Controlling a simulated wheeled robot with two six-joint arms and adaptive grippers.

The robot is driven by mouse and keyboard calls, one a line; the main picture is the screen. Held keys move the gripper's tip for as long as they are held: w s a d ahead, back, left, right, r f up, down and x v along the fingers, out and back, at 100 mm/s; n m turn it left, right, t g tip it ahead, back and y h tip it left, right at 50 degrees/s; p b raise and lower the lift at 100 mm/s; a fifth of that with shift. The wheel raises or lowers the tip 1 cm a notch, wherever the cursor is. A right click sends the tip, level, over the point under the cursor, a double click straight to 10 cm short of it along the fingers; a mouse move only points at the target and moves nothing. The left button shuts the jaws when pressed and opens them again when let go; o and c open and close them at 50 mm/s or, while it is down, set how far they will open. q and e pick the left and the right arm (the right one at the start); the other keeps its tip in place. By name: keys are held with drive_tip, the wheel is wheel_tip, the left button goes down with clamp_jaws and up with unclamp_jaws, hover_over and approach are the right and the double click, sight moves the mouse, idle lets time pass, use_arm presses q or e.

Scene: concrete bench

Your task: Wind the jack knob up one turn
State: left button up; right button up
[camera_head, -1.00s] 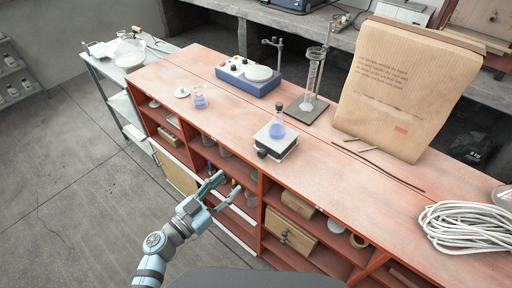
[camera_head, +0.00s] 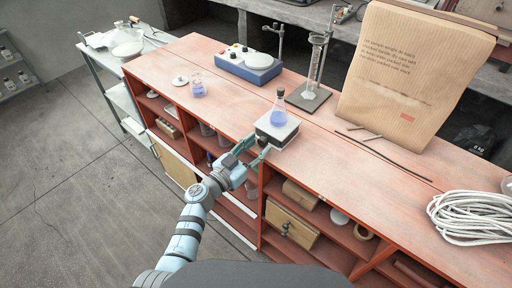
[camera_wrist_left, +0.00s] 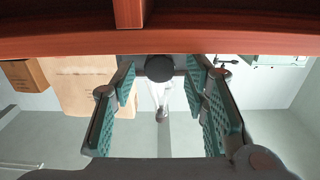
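The lab jack (camera_head: 288,131) has a pale top plate and stands near the front edge of the red bench. A conical flask (camera_head: 279,117) with blue liquid stands upright on it. My left gripper (camera_head: 257,147) is at the jack's front side, by the bench edge. In the left wrist view, the round black knob (camera_wrist_left: 159,68) lies between the tips of my open left gripper (camera_wrist_left: 161,76), with a gap on each side. In the head view, the fingers hide the knob. My right gripper is not in view.
A beaker of blue liquid (camera_head: 198,90) and a blue hotplate device (camera_head: 248,68) stand behind left. A stand with a glass cylinder (camera_head: 316,65), a paper bag (camera_head: 410,80) and coiled white cable (camera_head: 470,218) are to the right. The red bench edge (camera_wrist_left: 220,42) runs close to the fingers.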

use_arm(q)
clamp_jaws()
drive_tip(key=shift+r+m+p, duration=0.1)
drive_tip(key=shift+m+p, duration=0.55)
drive_tip(key=shift+m, duration=0.55)
drive_tip(key=m, duration=0.3)
drive_tip(key=shift+o, duration=1.3)
unclamp_jaws()
drive_tip(key=shift+f, duration=0.2)
